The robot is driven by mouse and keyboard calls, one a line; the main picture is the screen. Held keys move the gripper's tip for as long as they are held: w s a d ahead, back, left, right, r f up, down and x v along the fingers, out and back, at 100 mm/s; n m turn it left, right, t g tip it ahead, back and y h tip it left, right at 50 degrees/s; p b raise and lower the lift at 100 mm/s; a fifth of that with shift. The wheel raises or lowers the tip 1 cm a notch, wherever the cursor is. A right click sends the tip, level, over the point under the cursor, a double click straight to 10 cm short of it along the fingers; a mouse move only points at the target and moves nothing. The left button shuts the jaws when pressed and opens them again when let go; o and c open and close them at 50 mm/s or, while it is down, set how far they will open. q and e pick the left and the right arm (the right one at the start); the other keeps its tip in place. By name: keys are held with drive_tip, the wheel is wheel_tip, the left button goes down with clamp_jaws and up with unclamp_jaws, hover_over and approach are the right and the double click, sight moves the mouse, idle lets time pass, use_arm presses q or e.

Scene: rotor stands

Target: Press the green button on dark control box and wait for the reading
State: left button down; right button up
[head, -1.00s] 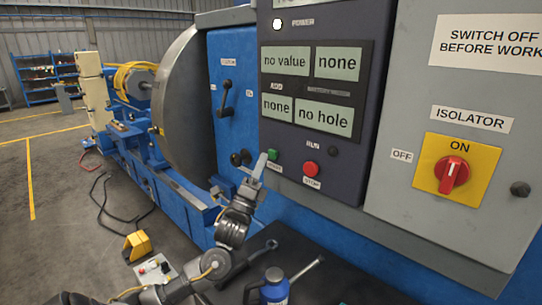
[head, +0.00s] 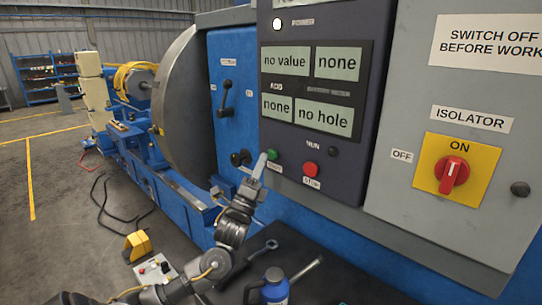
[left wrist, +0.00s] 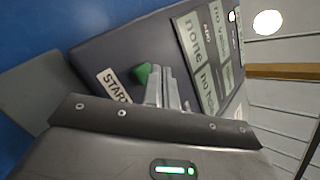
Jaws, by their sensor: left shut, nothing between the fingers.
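The dark control box (head: 345,180) fills the upper middle of the head view. Its displays (head: 325,62) read "no value", "none", "none" and "no hole". The green button (head: 272,155) is at its lower left, above a small label; in the left wrist view the green button (left wrist: 144,74) stands beside a "START" label (left wrist: 113,85). My left gripper (head: 261,160) is shut and empty, its fingertips right beside the green button. In the left wrist view the fingers (left wrist: 166,78) partly overlap the button; I cannot tell whether they touch it. My right gripper is not in view.
A red stop button (head: 311,169) is right of the green one. A grey isolator cabinet (head: 405,180) with a red switch (head: 454,174) set to ON stands at right. Below, a dark bench top (head: 340,285) holds a blue bottle (head: 274,287) and a wrench (head: 264,248).

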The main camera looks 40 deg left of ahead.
use_arm(q)
drive_tip(key=shift+w, duration=0.15)
drive_tip(key=shift+w, duration=0.3)
